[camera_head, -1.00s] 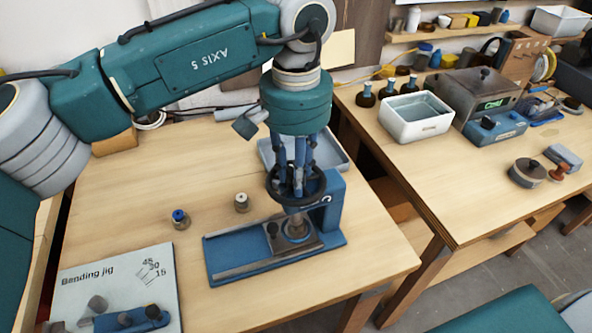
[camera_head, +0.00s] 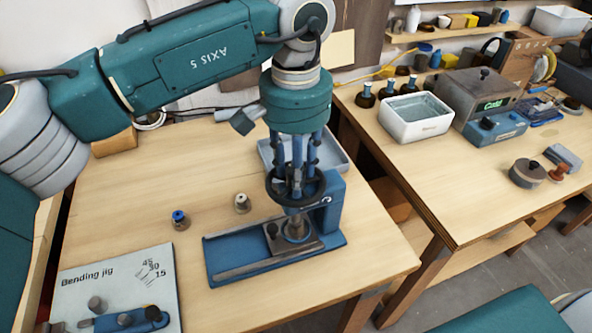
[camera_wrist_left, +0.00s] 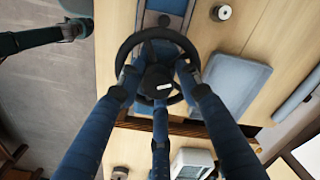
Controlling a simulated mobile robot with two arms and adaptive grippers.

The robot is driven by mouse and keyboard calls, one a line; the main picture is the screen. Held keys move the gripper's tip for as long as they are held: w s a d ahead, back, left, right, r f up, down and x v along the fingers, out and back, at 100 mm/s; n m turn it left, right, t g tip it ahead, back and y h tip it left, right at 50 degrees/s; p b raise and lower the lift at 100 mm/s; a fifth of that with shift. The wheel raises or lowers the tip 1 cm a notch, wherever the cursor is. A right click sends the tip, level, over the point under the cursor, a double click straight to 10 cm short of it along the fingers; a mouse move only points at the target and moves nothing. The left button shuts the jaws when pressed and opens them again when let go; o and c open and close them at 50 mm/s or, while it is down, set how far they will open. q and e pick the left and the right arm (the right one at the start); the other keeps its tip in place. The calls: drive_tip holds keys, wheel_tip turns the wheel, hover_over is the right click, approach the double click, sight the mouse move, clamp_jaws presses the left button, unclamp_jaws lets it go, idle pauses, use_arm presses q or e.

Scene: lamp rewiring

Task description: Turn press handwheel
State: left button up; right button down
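The press (camera_head: 331,201) is blue, with a flat blue base and an upright column on its right, near the front of the left bench. Its black handwheel (camera_head: 273,196) lies flat above the base; it also shows in the wrist view (camera_wrist_left: 122,52), with a dark hub (camera_wrist_left: 158,80). My left gripper (camera_head: 297,183) points straight down over the wheel. Its three blue fingers reach down at the wheel around the hub, spread apart in the left wrist view (camera_wrist_left: 159,80). Whether the fingertips press on the hub or spokes is unclear. My right gripper does not show.
A grey tray (camera_head: 337,158) lies behind the press. Two small fittings, one blue-topped (camera_head: 180,219) and one white-topped (camera_head: 242,203), stand left of it. The bending jig board (camera_head: 85,285) is front left. The right bench (camera_head: 455,190) holds a white basin (camera_head: 415,130).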

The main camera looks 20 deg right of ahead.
use_arm(q)
drive_tip(key=shift+r, duration=0.1)
wheel_tip(320, 180, up, 12)
idle(0.5)
